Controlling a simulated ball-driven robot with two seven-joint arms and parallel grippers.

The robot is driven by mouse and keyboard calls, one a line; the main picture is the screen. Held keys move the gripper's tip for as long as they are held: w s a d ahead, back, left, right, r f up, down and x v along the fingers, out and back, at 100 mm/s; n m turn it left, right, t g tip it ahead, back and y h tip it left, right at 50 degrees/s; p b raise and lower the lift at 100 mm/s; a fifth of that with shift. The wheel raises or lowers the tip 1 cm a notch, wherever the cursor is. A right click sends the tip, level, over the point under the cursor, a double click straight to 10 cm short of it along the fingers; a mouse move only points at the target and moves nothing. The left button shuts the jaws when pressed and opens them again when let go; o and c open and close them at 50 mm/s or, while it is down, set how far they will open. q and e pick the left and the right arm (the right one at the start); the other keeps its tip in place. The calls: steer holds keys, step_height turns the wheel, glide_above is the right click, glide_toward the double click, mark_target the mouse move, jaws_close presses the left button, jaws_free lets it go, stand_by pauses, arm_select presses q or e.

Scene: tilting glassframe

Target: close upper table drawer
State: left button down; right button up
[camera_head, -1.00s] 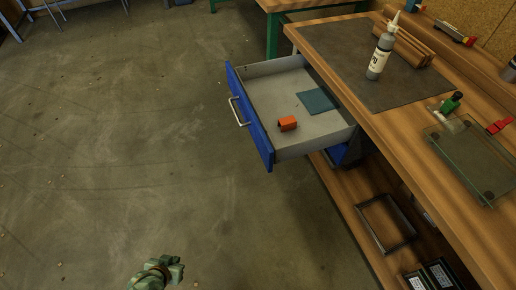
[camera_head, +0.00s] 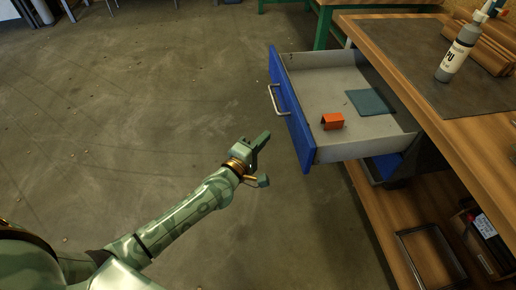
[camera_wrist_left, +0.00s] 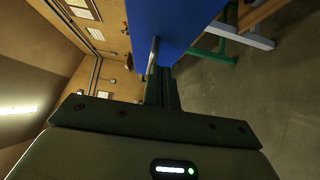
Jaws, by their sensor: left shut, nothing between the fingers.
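The upper drawer (camera_head: 292,112) stands pulled out from the workbench, with a blue front and a silver bar handle (camera_head: 275,100). Inside it lie an orange block (camera_head: 332,121) and a flat teal piece (camera_head: 367,102). My left gripper (camera_head: 264,142) is shut and empty, just left of the drawer front and below the handle, with a gap seen from the head. In the left wrist view the shut fingers (camera_wrist_left: 161,88) point toward the blue drawer front (camera_wrist_left: 178,22), and the handle (camera_wrist_left: 152,55) shows just beyond them. My right gripper is not in view.
The wooden workbench (camera_head: 425,80) runs along the right, with a PU bottle (camera_head: 460,52) on its dark mat. A lower shelf holds a metal frame (camera_head: 432,258) and dark boxes (camera_head: 485,235). The floor (camera_head: 130,120) left of the drawer is clear.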

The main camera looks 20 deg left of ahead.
mark_target(292, 122)
arm_select(q)
steer(key=shift+w+d+b, duration=0.2)
steer(key=shift+w+d, duration=0.45)
steer(key=shift+w, duration=0.35)
steer(key=shift+w+d+b, duration=0.25)
steer(key=shift+w+d, duration=0.45)
steer(key=shift+w, duration=0.35)
steer(key=shift+w+d+b, duration=0.2)
steer(key=shift+w+d, duration=0.45)
steer(key=shift+w, duration=0.35)
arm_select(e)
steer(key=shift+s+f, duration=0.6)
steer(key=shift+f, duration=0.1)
arm_select(q)
steer(key=shift+d, duration=0.1)
